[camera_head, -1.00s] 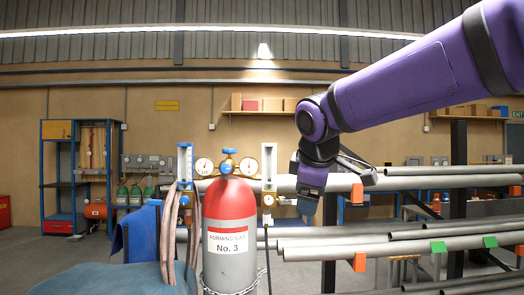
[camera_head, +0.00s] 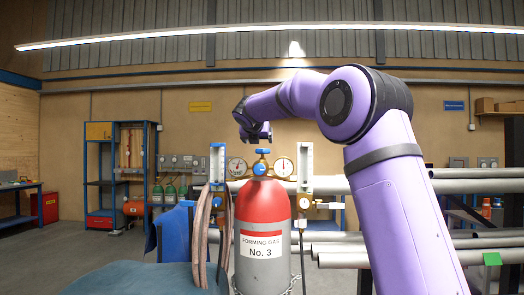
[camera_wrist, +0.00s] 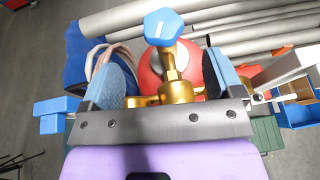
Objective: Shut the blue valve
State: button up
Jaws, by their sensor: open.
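The blue valve (camera_head: 260,168) is a small blue handle on a brass fitting at the top of a red and grey gas cylinder (camera_head: 263,216) labelled "Forming gas No. 3". In the wrist view the blue valve (camera_wrist: 163,27) shows as a faceted knob on a brass stem. My gripper (camera_head: 262,136) hangs just above the valve. In the wrist view my gripper (camera_wrist: 172,70) is open, its two blue-grey pads wide apart. The knob and brass stem lie between the pads sideways, touching neither as far as I can see. Nothing is held.
Gauges (camera_head: 284,167) and clear flow tubes (camera_head: 305,163) flank the valve on both sides. Hoses (camera_head: 228,235) hang at the left of the cylinder, and a chain (camera_head: 292,286) circles it low down. Long grey pipes (camera_head: 470,258) lie on a rack at right.

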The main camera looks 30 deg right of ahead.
aim_at(263, 153)
jog(key=x, duration=1)
jog(key=shift+d+f, duration=0.15)
jog(key=c, duration=0.9)
